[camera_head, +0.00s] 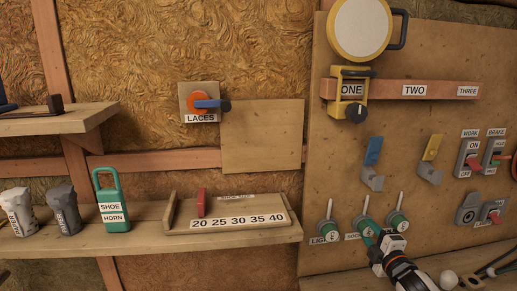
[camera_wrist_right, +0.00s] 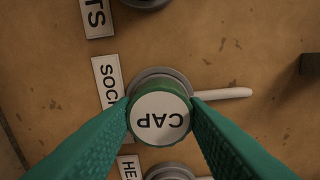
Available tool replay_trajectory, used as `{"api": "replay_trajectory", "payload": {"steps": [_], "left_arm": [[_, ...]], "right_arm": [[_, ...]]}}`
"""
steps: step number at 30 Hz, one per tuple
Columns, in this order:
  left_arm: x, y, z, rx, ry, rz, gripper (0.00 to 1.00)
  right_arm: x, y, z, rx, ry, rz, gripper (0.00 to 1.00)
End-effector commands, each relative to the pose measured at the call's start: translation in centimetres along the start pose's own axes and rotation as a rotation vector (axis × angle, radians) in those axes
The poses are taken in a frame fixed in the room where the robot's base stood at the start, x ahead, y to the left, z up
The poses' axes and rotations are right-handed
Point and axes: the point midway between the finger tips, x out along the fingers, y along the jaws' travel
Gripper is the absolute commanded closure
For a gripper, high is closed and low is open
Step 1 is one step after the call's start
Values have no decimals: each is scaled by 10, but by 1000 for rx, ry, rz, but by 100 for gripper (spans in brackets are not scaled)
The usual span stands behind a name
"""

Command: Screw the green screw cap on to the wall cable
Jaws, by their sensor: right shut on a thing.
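My right gripper (camera_head: 368,232) is at the middle one of three wall fixtures on the board. In the right wrist view its green fingers (camera_wrist_right: 160,108) are shut on the green screw cap (camera_wrist_right: 161,120), whose white face reads CAP. The cap sits in front of a grey round base (camera_wrist_right: 158,78), lined up with it. I cannot tell whether its threads are engaged. A white cable or lever (camera_wrist_right: 225,93) sticks out beside the cap; it shows upright in the head view (camera_head: 366,204). The fingers hide most of the cap in the head view. My left gripper is not in view.
Similar fixtures stand close on the left (camera_head: 329,229) and right (camera_head: 397,219). Blue (camera_head: 373,152) and yellow (camera_head: 432,148) hooks and grey switches (camera_head: 468,156) are on the board. A shelf (camera_head: 150,232) with a shoe horn (camera_head: 110,203) lies left.

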Motion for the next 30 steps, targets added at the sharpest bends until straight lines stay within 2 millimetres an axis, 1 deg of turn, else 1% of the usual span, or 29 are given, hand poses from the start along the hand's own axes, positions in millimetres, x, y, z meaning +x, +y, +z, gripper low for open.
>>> {"api": "replay_trajectory", "payload": {"steps": [1,21,30], "left_arm": [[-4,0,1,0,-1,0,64],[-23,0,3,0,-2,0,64],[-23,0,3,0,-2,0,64]], "right_arm": [[1,-5,0,29,1,-5,94],[1,-6,0,383,-2,-10,94],[1,-6,-1,417,-2,-12,94]]}}
